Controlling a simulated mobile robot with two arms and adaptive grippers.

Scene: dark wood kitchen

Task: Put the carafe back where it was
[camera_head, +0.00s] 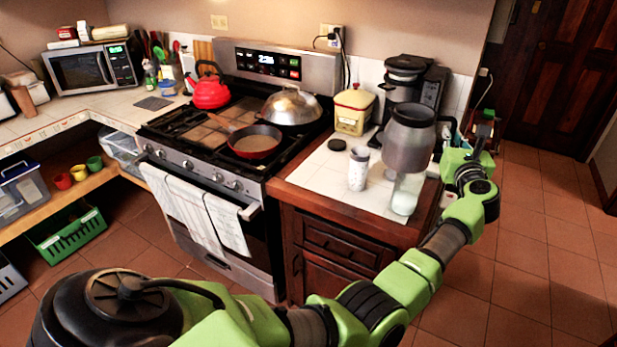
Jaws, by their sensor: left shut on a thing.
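The carafe (405,148) is a grey, translucent jug with a dark lid and a handle on its right. It is upright in front of the coffee maker (402,88), at the right end of the tiled counter (318,176). My left gripper (447,138) is shut on the carafe's handle from the right. The fingertips are partly hidden by the handle and the green gripper body. The carafe appears held above the counter, and it hides the lower front of the coffee maker. My right gripper is not in view.
A pale glass jar (405,195) stands below the carafe in the picture. A patterned shaker (358,168), a dark round lid (337,145) and a yellow canister (354,110) stand to the left. The stove (215,180) holds a red pan (256,141). The tiled floor at right is clear.

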